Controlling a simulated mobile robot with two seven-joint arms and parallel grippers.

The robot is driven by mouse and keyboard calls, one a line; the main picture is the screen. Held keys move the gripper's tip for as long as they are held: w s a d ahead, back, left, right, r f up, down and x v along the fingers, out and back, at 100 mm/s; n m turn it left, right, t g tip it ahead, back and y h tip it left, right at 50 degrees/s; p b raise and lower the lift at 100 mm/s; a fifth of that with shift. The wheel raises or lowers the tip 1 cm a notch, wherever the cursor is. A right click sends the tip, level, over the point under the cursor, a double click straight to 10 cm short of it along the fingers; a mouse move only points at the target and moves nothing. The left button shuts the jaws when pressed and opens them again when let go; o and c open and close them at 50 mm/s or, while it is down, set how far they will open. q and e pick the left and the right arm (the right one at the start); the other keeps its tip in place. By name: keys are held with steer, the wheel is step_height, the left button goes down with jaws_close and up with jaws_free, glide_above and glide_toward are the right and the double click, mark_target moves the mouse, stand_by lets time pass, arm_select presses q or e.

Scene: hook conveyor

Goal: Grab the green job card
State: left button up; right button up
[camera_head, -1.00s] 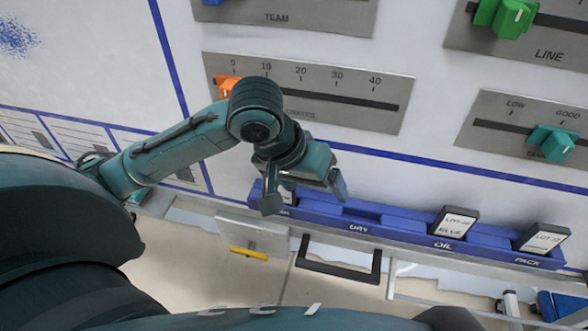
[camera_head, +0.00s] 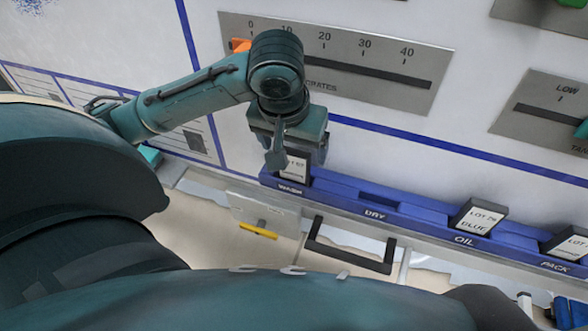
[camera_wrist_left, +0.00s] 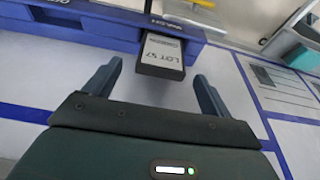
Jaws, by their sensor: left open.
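A dark job card with a white label (camera_wrist_left: 161,50) stands in the WASH slot of the blue rack in the left wrist view. Its label reads LOT 57 or similar, and the smaller line below is unreadable. It also shows in the head view (camera_head: 295,165), partly covered by my left gripper (camera_head: 297,157). My left gripper is open, and in the left wrist view its fingers (camera_wrist_left: 156,84) are spread to either side just short of the card, not closed on it. Another card reading LOT 29 BLUE (camera_head: 478,217) stands in the OIL slot. My right gripper is out of view.
The blue rack (camera_head: 420,213) runs along the board's lower edge, with the DRY slot empty. A further card (camera_head: 568,243) stands in the PACK slot. A black handle (camera_head: 348,258) and a yellow-handled part (camera_head: 258,231) are below. A slider panel (camera_head: 400,90) is above.

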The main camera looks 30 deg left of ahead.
mark_target(294, 151)
arm_select(q)
steer(key=x, duration=0.4)
steer(key=shift+w+f, duration=0.1)
steer(key=shift+f, duration=0.2)
steer(key=shift+c, duration=0.2)
steer(key=c, duration=1)
